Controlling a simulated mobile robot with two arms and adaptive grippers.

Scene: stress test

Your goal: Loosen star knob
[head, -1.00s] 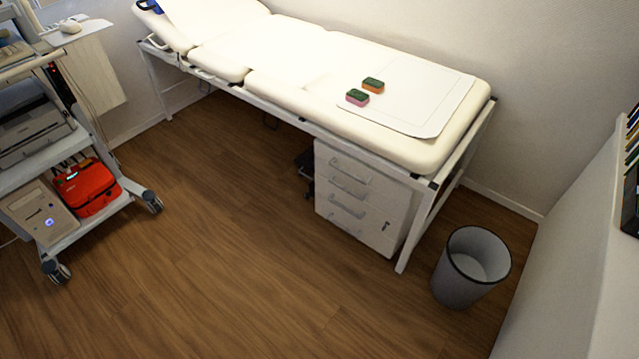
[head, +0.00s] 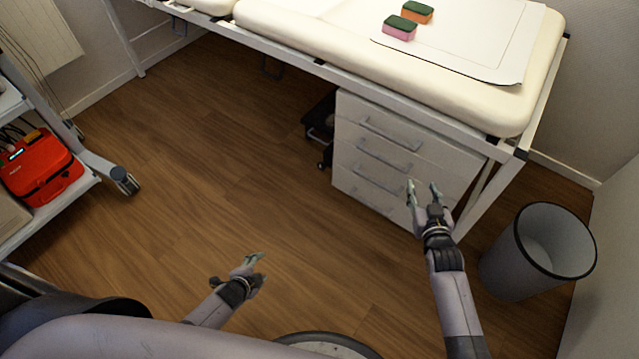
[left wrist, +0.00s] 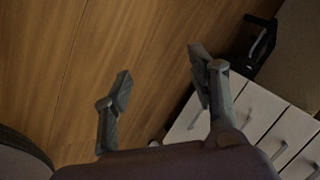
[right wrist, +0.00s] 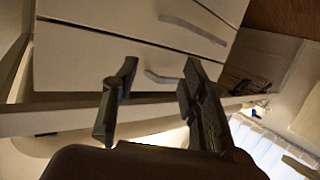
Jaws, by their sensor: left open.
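No star knob can be made out in any view. My left gripper (head: 252,266) is open and empty above the wooden floor, low in the head view; its parted fingers also show in the left wrist view (left wrist: 160,78). My right gripper (head: 423,188) is open and empty in front of the white drawer cabinet (head: 350,128). Its two spread fingers show in the right wrist view (right wrist: 160,72), with drawer fronts and handles beyond them.
A cream exam couch (head: 330,45) with a white frame stands over the cabinet, bearing a pink-green sponge (head: 399,29) and an orange-green sponge (head: 418,12). A grey bin (head: 545,255) stands at right. A trolley with a red case (head: 40,168) stands at left. The middle floor is clear.

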